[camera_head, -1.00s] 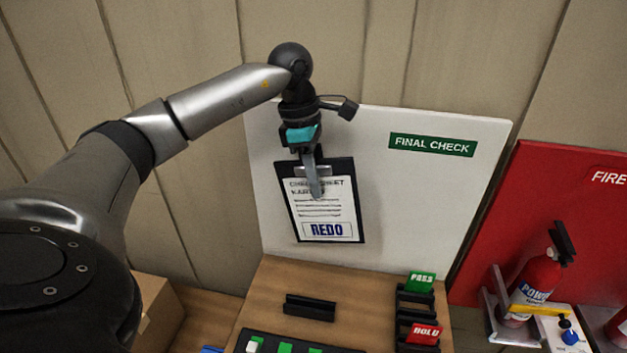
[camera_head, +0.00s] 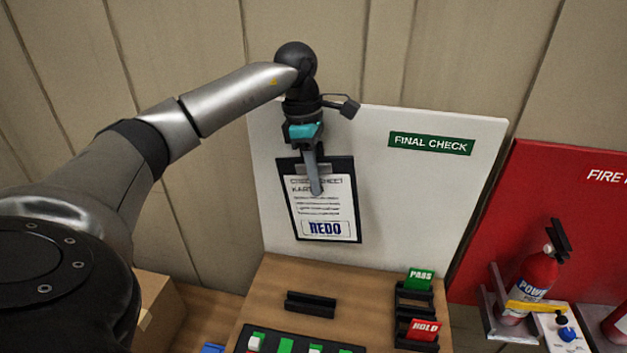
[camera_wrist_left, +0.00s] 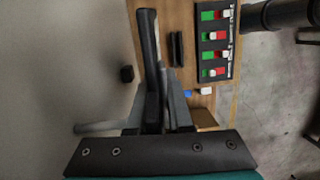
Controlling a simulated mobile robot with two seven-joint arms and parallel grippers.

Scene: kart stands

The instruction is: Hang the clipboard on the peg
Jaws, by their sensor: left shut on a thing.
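The clipboard (camera_head: 344,231) is dark, with a white check sheet marked REDO. It hangs upright from my left gripper (camera_head: 314,178), in front of the left part of the white FINAL CHECK board (camera_head: 425,195). The gripper points down and is shut on the clipboard's top part. In the left wrist view, the clipboard (camera_wrist_left: 148,50) shows nearly edge-on beyond the fingers (camera_wrist_left: 166,112). A small dark stub (camera_wrist_left: 127,74) on the pale board there may be the peg; the head view shows no peg. I cannot tell whether clipboard and board touch. My right gripper is out of view.
Below is a wooden counter (camera_head: 350,290) with a black slotted holder (camera_head: 310,306) and a panel of green and white switches (camera_head: 286,345). A rack holds PASS (camera_head: 420,279) and HOLD (camera_head: 424,329) cards. A red fire board (camera_head: 570,200) with extinguishers (camera_head: 530,283) stands right.

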